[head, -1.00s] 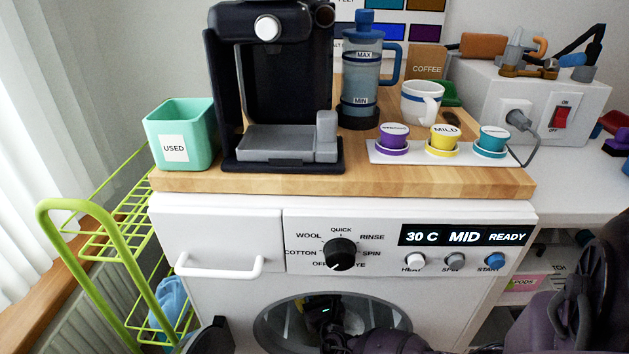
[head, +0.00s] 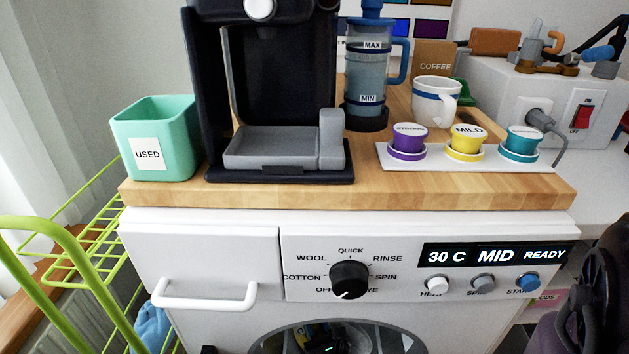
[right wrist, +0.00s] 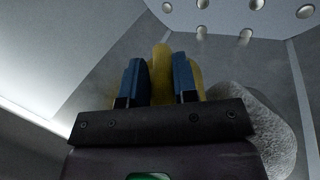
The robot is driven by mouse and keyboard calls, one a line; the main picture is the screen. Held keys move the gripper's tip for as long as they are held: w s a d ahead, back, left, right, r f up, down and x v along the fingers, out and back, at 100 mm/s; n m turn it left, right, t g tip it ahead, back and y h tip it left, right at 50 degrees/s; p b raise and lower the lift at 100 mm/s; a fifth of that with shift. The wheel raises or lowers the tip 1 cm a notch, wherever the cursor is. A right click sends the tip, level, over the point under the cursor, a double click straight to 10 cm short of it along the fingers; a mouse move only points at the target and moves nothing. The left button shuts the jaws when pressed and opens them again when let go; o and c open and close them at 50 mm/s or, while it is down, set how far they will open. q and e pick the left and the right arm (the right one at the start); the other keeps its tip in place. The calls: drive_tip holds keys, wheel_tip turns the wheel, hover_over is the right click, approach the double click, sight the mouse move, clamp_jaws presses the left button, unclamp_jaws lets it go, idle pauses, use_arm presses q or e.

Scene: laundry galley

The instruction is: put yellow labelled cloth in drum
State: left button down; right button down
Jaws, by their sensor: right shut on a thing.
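The washer's drum opening (head: 270,346) shows at the bottom edge of the head view, cut off by the frame. My right gripper (right wrist: 160,80) has blue fingers shut on a yellow cloth (right wrist: 161,60) in the right wrist view. Part of this gripper (head: 325,344) also shows dimly inside the opening in the head view. Grey drum walls with round holes (right wrist: 245,36) surround it. The cloth's label cannot be made out. My left gripper is not in view.
A grey fuzzy lump (right wrist: 258,118) lies right beside the gripper in the drum. Above the opening are the washer's dial (head: 349,280) and the drawer handle (head: 204,298). A green wire rack (head: 80,262) stands at the left.

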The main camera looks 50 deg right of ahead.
drive_tip(key=shift+w+f, duration=0.1)
drive_tip(key=c, duration=0.9)
unclamp_jaws()
